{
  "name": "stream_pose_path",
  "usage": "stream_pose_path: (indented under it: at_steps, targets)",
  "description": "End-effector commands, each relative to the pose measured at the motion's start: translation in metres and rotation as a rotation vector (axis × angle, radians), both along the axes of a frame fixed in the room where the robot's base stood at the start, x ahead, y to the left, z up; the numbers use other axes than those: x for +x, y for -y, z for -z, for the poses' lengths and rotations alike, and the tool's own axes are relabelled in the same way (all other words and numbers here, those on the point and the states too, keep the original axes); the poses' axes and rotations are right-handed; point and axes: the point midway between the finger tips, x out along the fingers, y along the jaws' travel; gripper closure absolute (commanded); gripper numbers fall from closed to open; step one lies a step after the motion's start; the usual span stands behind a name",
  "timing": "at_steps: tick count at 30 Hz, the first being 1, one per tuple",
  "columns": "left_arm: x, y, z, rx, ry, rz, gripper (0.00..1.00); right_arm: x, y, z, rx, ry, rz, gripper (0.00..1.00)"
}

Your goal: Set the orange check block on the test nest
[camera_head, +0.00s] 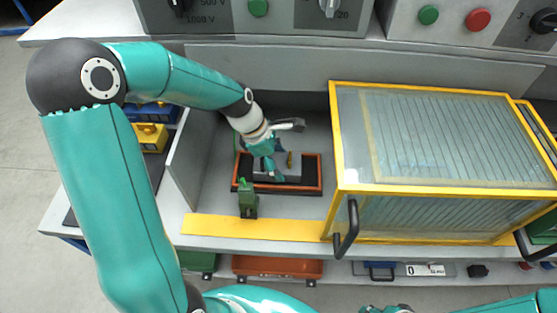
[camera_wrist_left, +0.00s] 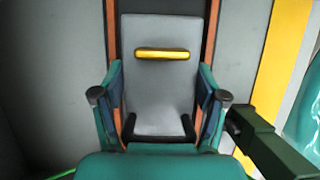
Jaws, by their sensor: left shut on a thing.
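My left gripper (camera_head: 272,168) reaches down into the orange-and-dark-rimmed frame (camera_head: 312,190) on the bench, which may be the test nest. In the left wrist view its two fingers (camera_wrist_left: 160,98) lie on either side of a grey block (camera_wrist_left: 160,75) with a yellow bar (camera_wrist_left: 162,54). The gripper is shut on this grey block, which lies within the frame's orange edges. I cannot tell whether it rests fully on the bottom. No plainly orange block shows; I cannot tell if this is the check block.
A green clamp-like post (camera_head: 248,203) stands close in front of the frame. A glazed yellow-framed cabinet (camera_head: 335,140) with black handles stands to the right. A yellow strip (camera_head: 215,224) runs along the front edge. Control panels (camera_head: 300,15) line the back.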

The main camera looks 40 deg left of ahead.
Motion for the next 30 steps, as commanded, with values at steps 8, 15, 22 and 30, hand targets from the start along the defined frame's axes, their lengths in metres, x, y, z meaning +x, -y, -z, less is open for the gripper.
stream_pose_path:
  at_steps: [8, 15, 22, 30]
  targets:
    - [0.001, 0.001, 0.000, 0.000, 0.001, 0.002, 0.21, 0.000, 0.000, 0.000, 0.000, 0.000, 0.000, 0.59]
    - [0.001, 0.001, 0.000, 0.000, 0.001, 0.002, 0.00, 0.000, 0.000, 0.000, 0.000, 0.000, 0.000, 0.59]
    - [0.000, 0.000, 0.000, 0.000, 0.000, 0.001, 0.00, 0.000, 0.000, 0.000, 0.000, 0.000, 0.000, 0.59]
    - [-0.003, -0.009, -0.024, 0.002, 0.005, -0.001, 0.00, 0.000, 0.000, -0.001, 0.000, 0.000, 0.000, 0.59]
